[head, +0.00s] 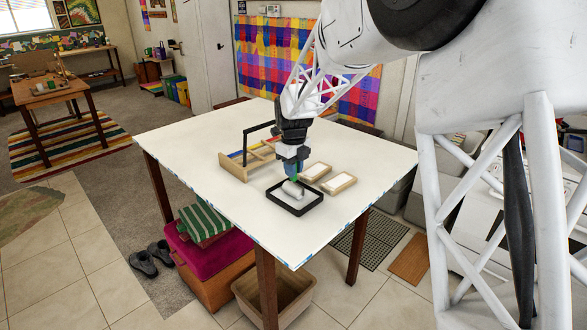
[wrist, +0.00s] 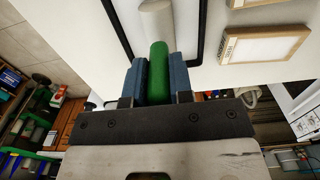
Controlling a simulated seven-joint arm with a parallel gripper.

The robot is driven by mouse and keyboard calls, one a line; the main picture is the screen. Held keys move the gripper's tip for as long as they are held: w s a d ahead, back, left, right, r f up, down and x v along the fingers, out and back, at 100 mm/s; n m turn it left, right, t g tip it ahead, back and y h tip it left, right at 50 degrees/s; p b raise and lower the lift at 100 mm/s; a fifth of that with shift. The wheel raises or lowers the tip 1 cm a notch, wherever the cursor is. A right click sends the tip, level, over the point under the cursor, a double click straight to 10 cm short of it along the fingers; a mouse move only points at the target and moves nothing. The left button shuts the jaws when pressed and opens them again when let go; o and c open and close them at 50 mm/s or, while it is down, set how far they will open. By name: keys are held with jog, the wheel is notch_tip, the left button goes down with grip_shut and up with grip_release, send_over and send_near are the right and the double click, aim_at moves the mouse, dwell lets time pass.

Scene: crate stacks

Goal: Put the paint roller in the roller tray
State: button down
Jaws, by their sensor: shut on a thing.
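The paint roller has a pale grey-white sleeve (head: 293,188) and a green handle (wrist: 158,75). My gripper (head: 294,172) is shut on the green handle, and the blue fingers stand on both sides of it in the wrist view (wrist: 160,80). The roller tray (head: 270,197) is a black-rimmed, light-floored tray near the table's front edge. The sleeve shows over the tray's inside in the head view. I cannot tell whether the sleeve touches the tray floor.
Two wooden-framed pads (head: 340,184) (head: 315,171) lie right of the tray on the white table (head: 210,135). A wooden rack (head: 233,168) with coloured parts stands behind left, with a black bar frame above it. The table's left part is clear.

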jog(key=shift+f, duration=0.1)
jog(key=c, duration=1)
grip_release()
notch_tip(320, 180, up, 12)
jog(key=shift+r, duration=0.15)
jog(key=shift+s, duration=0.1)
dwell(0.4)
